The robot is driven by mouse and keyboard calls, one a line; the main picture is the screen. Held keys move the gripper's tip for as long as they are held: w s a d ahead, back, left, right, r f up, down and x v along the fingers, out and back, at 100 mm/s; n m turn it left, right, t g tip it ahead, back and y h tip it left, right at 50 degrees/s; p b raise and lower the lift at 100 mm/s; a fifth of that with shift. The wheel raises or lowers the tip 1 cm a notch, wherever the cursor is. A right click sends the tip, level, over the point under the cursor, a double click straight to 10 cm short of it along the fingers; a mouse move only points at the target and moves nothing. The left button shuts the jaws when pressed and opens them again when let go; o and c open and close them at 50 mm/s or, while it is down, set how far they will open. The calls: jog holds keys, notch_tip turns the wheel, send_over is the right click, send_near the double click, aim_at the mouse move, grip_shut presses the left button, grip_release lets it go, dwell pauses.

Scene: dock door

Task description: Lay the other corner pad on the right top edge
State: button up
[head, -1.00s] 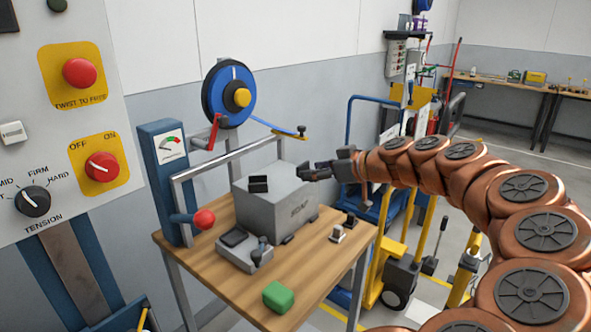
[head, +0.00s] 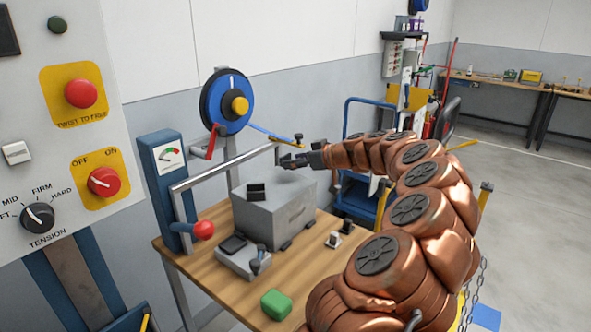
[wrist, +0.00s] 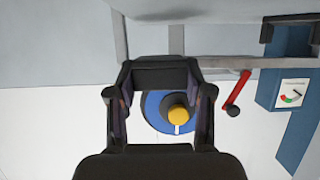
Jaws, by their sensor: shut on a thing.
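A grey box (head: 268,217) stands on the wooden bench. One black corner pad (head: 257,192) lies on its left top edge. My gripper (head: 288,162) is over the far part of the box top, coming from the right. In the wrist view my gripper (wrist: 160,75) is shut on a dark piece spanning its fingertips, which looks like the other corner pad (wrist: 160,66). The box's right top edge is bare in the head view. The exact gap between the held pad and the box cannot be told.
A metal frame (head: 220,166) arches behind the box. A blue strap reel (head: 226,100) feeds a strap (head: 270,133) ending just above my gripper. A red-knobbed lever (head: 203,229), a grey tool (head: 243,257) and a green block (head: 276,303) are on the bench side.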

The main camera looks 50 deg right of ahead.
aim_at(295, 178)
jog(key=shift+w+d, duration=0.1)
jog(key=shift+w, duration=0.15)
jog(key=shift+w+f, duration=0.15)
jog(key=shift+f, duration=0.05)
jog(key=shift+f+p, duration=0.6)
jog(key=shift+f, duration=0.9)
jog(key=shift+f+b, duration=0.3)
jog(key=shift+b, duration=0.15)
jog(key=o, duration=0.9)
jog(key=shift+o, duration=0.2)
jog(key=shift+r+p, duration=0.25)
jog(key=shift+p, duration=0.05)
